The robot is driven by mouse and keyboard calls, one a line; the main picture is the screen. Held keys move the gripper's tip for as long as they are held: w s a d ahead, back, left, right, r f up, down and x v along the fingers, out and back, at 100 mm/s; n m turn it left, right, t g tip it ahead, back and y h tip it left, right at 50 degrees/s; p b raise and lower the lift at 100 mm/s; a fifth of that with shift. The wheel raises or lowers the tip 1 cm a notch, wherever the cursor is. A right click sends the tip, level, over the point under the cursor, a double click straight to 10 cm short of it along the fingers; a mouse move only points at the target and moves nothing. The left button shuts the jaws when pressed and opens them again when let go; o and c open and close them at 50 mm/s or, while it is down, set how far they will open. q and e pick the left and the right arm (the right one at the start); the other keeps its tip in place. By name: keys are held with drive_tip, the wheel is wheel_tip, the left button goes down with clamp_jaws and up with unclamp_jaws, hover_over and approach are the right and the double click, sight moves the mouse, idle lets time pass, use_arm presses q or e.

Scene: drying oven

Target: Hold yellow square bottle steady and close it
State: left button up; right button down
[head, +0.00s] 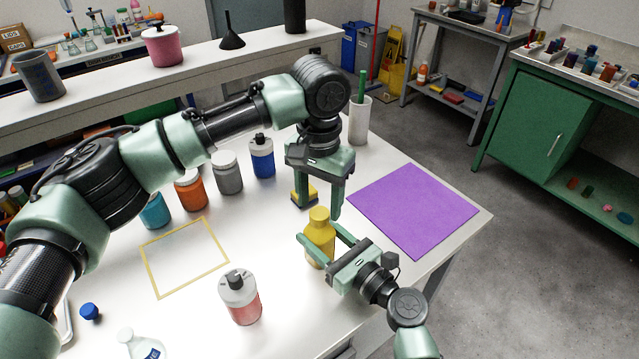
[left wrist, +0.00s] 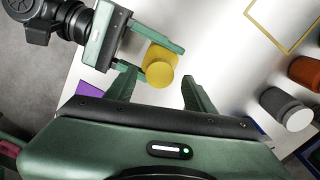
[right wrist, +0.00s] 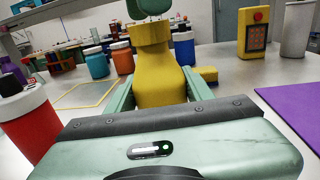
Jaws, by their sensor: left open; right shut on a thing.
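The yellow square bottle (head: 319,251) stands upright on the white table, with a round yellow cap (head: 319,214) on its neck. I cannot tell how tightly the cap sits. My right gripper (head: 318,244) is shut around the bottle's body from the front right; its fingers flank the body in the right wrist view (right wrist: 156,90). My left gripper (head: 319,207) points down over the bottle, open. In the left wrist view its fingers (left wrist: 160,84) are apart, with the cap (left wrist: 159,73) seen beyond the gap between them. Contact with the cap is not visible.
Several lidded jars, including an orange one (head: 190,192), line the back. A yellow frame (head: 186,258) and a purple mat (head: 413,210) lie flat. A yellow keypad device (right wrist: 258,32) stands behind the bottle.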

use_arm(q)
drive_tip(key=shift+f, duration=1.15)
clamp_jaws()
drive_tip(key=m, duration=0.8)
drive_tip(key=shift+o, duration=0.3)
unclamp_jaws()
